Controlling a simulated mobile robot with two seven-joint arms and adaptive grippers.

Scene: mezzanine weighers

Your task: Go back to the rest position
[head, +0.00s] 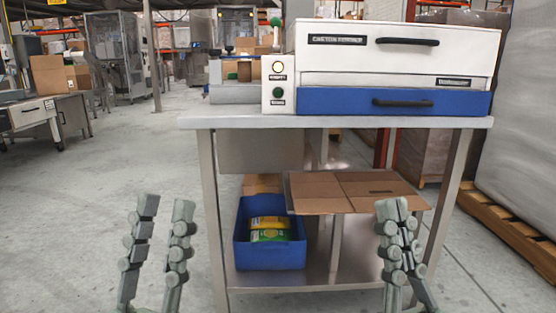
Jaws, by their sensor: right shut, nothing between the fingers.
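My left gripper (166,207) is at the lower left, upright, its two grey fingers well apart with nothing between them. It is over the floor, left of the steel table (330,122). My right gripper (393,212) is at the lower right, upright, its fingers together and empty. It appears in front of the table's right side and hides part of the lower shelf (335,262) and of the flat cardboard.
A white and blue machine (398,68) with black handles stands on the table. A blue bin (270,257) holding yellow and green packs and flat cardboard (345,190) are below. A wrapped pallet (525,130) stands at right. The floor (100,180) at left is clear.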

